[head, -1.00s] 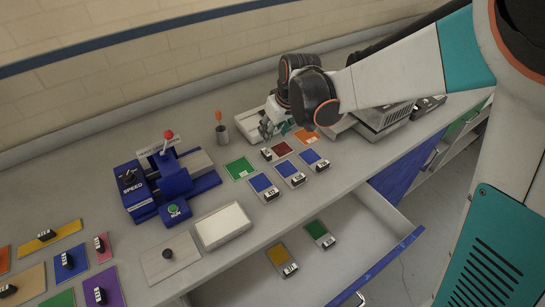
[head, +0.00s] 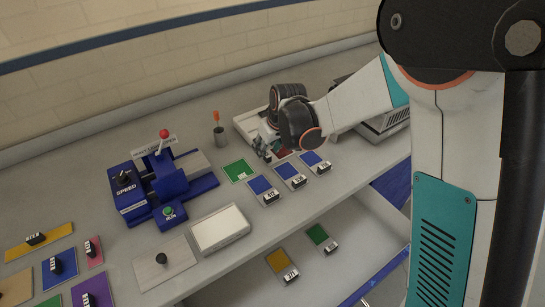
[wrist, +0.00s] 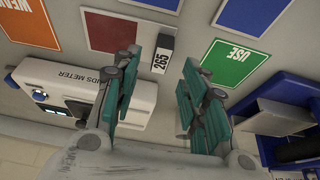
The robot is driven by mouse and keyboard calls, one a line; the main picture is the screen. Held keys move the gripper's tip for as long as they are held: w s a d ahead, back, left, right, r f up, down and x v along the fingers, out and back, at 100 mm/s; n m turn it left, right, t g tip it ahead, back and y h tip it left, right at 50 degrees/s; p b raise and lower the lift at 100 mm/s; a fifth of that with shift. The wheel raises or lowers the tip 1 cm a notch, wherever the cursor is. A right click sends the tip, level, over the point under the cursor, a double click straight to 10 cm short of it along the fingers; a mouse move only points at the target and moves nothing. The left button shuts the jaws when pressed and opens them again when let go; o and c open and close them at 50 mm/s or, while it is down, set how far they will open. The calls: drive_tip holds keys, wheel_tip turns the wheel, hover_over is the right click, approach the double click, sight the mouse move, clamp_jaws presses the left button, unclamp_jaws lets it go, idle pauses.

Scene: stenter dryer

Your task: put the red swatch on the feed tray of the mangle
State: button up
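The dark red swatch (wrist: 112,28) lies flat on the counter, with a small block marked 265 (wrist: 162,55) at its side. In the head view my gripper hides most of the red swatch (head: 283,153). My gripper (wrist: 160,72) is open, its fingers on either side of the block's position in the wrist view; I see no contact. In the head view my gripper (head: 263,153) is low over the counter. The blue mangle (head: 128,195) with SPEED dial and RUN button stands left. A pale tray (head: 220,230) lies in front of it; I cannot tell whether this is the feed tray.
A green USE swatch (head: 238,170) and several blue swatches (head: 260,185) lie near my gripper. A white meter (head: 250,122) stands behind it. A cup with an orange-handled tool (head: 219,136) stands behind the mangle. An open drawer (head: 300,262) holds two swatches.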

drive_tip(key=x, duration=0.3)
drive_tip(key=shift+b, duration=0.35)
clamp_jaws()
drive_tip(key=shift+r, duration=0.1)
